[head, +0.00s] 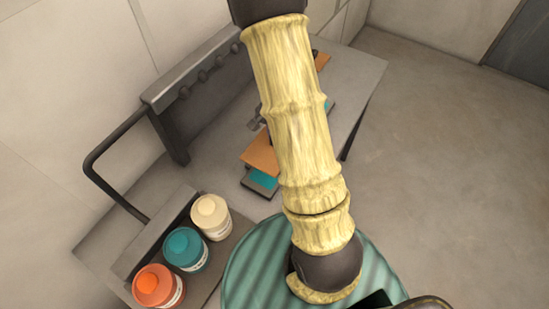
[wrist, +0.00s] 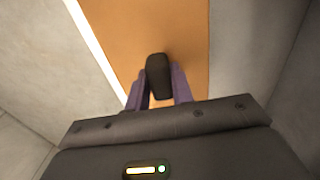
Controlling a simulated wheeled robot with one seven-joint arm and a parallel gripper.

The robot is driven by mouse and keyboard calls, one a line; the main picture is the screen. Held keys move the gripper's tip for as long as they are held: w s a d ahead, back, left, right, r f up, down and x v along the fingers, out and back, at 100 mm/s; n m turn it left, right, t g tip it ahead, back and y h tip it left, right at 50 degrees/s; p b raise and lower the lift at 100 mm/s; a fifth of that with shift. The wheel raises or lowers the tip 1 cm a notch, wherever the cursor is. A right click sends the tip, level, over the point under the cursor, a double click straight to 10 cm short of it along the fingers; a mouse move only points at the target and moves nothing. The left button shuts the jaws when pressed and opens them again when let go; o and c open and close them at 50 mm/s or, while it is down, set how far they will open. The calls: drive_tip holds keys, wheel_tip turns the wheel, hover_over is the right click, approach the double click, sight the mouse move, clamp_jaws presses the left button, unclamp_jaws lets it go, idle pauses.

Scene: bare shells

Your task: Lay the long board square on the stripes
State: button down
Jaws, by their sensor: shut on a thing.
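The long orange board (head: 261,154) shows in the head view on both sides of my arm, which hides its middle. In the wrist view the board (wrist: 190,30) fills the upper middle. A dark upright handle (wrist: 158,72) stands on it, between the purple fingers of my gripper (wrist: 160,82), shut on it. In the head view, a teal stripe (head: 262,180) shows at the near end below the board, and another teal patch (head: 330,106) shows to the right of my arm. I cannot tell whether the board touches the surface under it or lies square.
A grey bench (head: 350,75) lies under the board, with a dark rail with knobs (head: 200,75) along its left side. Orange (head: 158,285), teal (head: 186,249) and cream (head: 211,216) jars stand in a tray at the lower left. Open floor (head: 450,150) lies to the right.

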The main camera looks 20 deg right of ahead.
drive_tip(key=shift+f+p, duration=0.5)
drive_tip(key=shift+f, duration=2.45)
drive_tip(key=shift+f, duration=0.1)
drive_tip(key=shift+f, duration=0.35)
wheel_tip(320, 180, down, 3)
drive_tip(key=shift+d+f+p, duration=0.15)
drive_tip(key=shift+p, duration=0.35)
drive_tip(key=shift+a, duration=0.25)
drive_tip(key=shift+f, duration=0.15)
drive_tip(key=c, duration=1.2)
unclamp_jaws()
drive_tip(key=shift+d, duration=0.1)
